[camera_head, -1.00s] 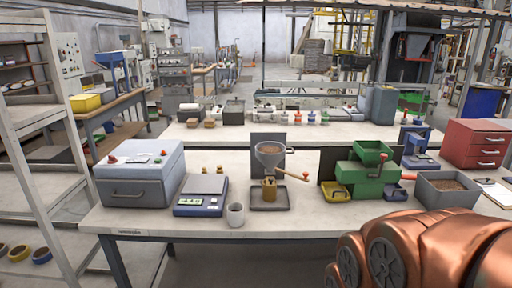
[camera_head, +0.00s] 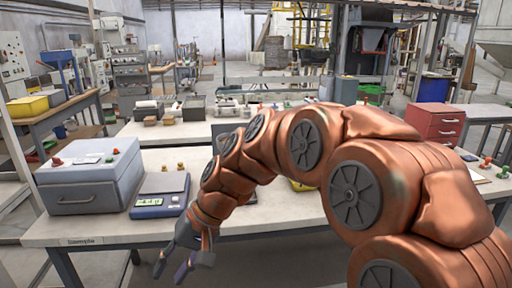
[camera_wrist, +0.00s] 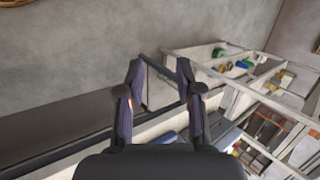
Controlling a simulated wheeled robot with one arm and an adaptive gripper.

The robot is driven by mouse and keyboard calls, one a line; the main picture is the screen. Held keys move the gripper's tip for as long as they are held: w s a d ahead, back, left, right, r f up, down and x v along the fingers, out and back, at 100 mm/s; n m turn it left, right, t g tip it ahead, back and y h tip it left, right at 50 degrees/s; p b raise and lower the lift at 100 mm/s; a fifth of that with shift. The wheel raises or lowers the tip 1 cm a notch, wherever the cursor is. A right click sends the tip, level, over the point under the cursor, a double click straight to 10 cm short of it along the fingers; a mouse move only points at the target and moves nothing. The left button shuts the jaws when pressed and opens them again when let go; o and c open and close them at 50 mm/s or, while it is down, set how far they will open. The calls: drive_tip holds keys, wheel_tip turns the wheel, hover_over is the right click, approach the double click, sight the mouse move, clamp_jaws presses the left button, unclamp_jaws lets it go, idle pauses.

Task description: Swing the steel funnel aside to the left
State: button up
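The steel funnel does not show in either current view. In the head view my copper-coloured arm covers the part of the bench to the right of the scale. My gripper (camera_head: 170,270) hangs in front of the bench's front edge, below the scale, with its fingers pointing down. In the wrist view my gripper (camera_wrist: 160,72) is open, with a clear gap and nothing between the fingers.
The blue scale (camera_head: 161,196) and a grey lidded box (camera_head: 88,180) stand on the bench (camera_head: 85,228) left of my arm. A red drawer cabinet (camera_head: 434,125) stands at the right. The wrist view shows floor and a white shelf rack (camera_wrist: 222,72).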

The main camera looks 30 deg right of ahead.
drive_tip(key=w+d+r+m+t+y+b, duration=0.1)
drive_tip(key=w+d+m+t+b, duration=0.15)
drive_tip(key=w+d, duration=0.4)
drive_tip(key=w+d+r+m+t+y+b, duration=0.1)
drive_tip(key=w+d+r+t+y, duration=0.15)
drive_tip(key=w, duration=0.75)
drive_tip(key=w+d+r+m+t+y+b, duration=0.1)
drive_tip(key=w+d+m+t+b, duration=0.15)
drive_tip(key=w+d, duration=0.4)
drive_tip(key=w+d+f+m+t+h+b, duration=0.1)
drive_tip(key=w+d+m+t+h+b, duration=0.3)
drive_tip(key=d, duration=1.1)
drive_tip(key=w+d+m+t+h, duration=0.1)
drive_tip(key=w+d+m+t, duration=0.35)
drive_tip(key=d, duration=1.05)
drive_tip(key=shift+w+a+r+n+t+y+p, duration=0.15)
drive_tip(key=shift+w+a+n+t+p, duration=0.2)
drive_tip(key=shift+w, duration=0.9)
drive_tip(key=shift+w+a+r+n+t+y+p, duration=0.1)
drive_tip(key=shift+w+a+n, duration=0.3)
drive_tip(key=shift+w, duration=0.9)
drive_tip(key=shift+w+a+r+n+t+y+p, duration=0.15)
drive_tip(key=shift+w+a+n+t, duration=0.25)
drive_tip(key=shift+w, duration=0.85)
clamp_jaws()
drive_tip(key=shift+r, duration=0.1)
